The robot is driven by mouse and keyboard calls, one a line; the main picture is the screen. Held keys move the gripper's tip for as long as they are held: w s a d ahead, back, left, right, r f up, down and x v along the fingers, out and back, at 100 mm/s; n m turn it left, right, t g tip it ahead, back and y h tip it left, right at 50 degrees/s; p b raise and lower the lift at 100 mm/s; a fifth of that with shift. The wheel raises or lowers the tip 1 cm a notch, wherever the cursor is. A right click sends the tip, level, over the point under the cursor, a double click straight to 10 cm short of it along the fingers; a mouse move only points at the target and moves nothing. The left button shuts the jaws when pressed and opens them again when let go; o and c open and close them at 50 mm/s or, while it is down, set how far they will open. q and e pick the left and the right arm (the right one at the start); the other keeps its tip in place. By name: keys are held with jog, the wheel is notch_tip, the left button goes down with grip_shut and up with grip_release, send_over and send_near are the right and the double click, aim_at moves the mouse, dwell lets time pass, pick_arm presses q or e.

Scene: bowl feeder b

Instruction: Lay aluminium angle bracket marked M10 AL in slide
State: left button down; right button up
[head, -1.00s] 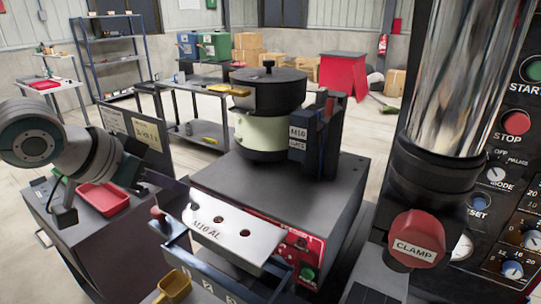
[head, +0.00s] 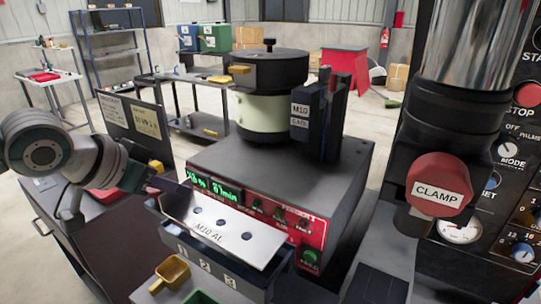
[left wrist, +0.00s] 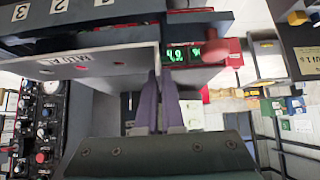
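The aluminium angle bracket (head: 222,232) is a pale metal plate with several holes, marked M10 AL. In the head view it is tilted, over the dark blue-grey rail with labels 1, 2, 3 (head: 176,247), which looks like the slide. Contact between them is unclear. My left gripper (head: 181,192) is at the bracket's far left end. In the left wrist view its two fingers (left wrist: 158,85) are close together at the end of the bracket (left wrist: 95,65), apparently pinching it. The numbered rail (left wrist: 95,20) shows at upper left there. My right gripper is not in view.
The bowl feeder (head: 268,90) stands on a grey box with a red control panel (head: 260,210) behind the bracket. A red CLAMP knob (head: 440,183) and chrome column (head: 470,50) stand at right. A yellow scoop-like bin (head: 170,273) is in front of the rail.

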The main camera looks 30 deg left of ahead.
aim_at(176, 202)
pick_arm(q)
jog(key=shift+p, duration=0.65)
dwell(1.3)
jog(key=shift+f+b, duration=1.2)
jog(key=shift+f, duration=0.4)
jog(key=c, duration=1)
grip_release()
jog(key=shift+o, duration=0.2)
jog(key=shift+f, duration=0.1)
jog(key=shift+a, duration=0.1)
jog(key=shift+s+a+r, duration=0.1)
jog(key=shift+s+r, duration=0.15)
jog(key=shift+r, duration=0.05)
jog(key=p+v, duration=0.2)
jog(key=v, duration=0.7)
jog(key=shift+d, duration=0.35)
jog(key=shift+r, duration=0.1)
